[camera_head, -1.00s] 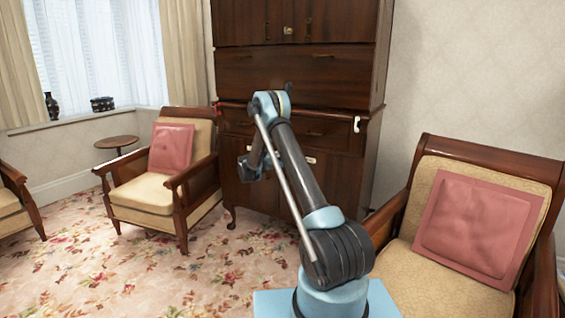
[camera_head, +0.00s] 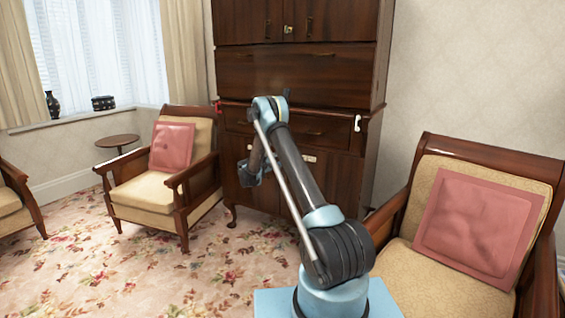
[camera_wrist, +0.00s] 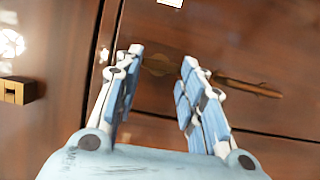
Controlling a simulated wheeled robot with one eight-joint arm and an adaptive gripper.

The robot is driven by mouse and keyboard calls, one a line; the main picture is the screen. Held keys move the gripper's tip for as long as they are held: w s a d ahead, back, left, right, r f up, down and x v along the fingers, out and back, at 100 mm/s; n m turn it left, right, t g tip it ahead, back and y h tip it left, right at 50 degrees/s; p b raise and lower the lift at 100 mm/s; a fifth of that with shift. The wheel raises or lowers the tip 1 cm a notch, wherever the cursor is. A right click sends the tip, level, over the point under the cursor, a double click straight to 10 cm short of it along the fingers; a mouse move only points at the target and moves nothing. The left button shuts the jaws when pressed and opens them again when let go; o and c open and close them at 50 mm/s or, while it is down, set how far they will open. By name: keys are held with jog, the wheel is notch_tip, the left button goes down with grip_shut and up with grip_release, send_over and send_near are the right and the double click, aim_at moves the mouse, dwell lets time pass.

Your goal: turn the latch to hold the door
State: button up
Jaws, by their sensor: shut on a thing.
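The dark wooden cabinet (camera_head: 290,76) stands against the wall with its doors and drawer fronts closed. In the wrist view, my gripper (camera_wrist: 168,58) faces the cabinet front with its two blue-and-white fingers on either side of a small dark oval fitting (camera_wrist: 158,65), seemingly the latch. My gripper is shut on it, though the contact is hard to make out. In the head view, my gripper (camera_head: 252,168) is small and partly behind my arm, in front of the lower doors. A brass fitting (camera_head: 288,30) shows on the upper doors.
A brass fitting (camera_wrist: 15,90) and a long dark handle (camera_wrist: 247,87) flank the fingers. A chair with a pink cushion (camera_head: 172,146) stands left of the cabinet. Another armchair (camera_head: 400,262) is close on the right. Flowered carpet (camera_head: 100,262) is clear at front left.

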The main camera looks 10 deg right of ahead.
jog(key=shift+a+f, duration=0.1)
jog(key=o, duration=1.1)
jog(key=v, duration=1.1)
jog(key=shift+s+a+f, duration=0.1)
jog(key=shift+s+a, duration=0.05)
jog(key=shift+a, duration=0.25)
